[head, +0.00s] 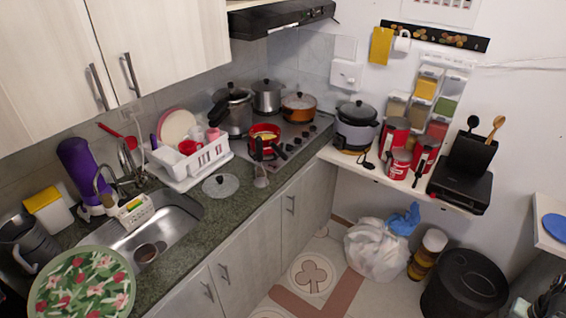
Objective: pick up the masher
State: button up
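A small utensil with a dark upper part and a greyish, flared lower end (261,179) is at the front edge of the counter, just in front of the red pot (265,133). It looks like the masher, but it is too small to be sure. Its upper part overlaps the pot and the pot's dark handle, so I cannot tell exactly where it ends. My gripper cannot be made out in the head view.
A glass lid (220,186) lies on the green counter (205,222), left of the utensil. A white dish rack (190,165) stands behind the lid. Pots sit on the stove (301,137). A shelf at right holds a cooker (357,128) and red canisters. A white bag (376,250) is on the floor.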

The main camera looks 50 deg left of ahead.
aim_at(260, 183)
jog(key=i, duration=1.75)
jog(key=u, duration=4.05)
jog(key=i, duration=0.95)
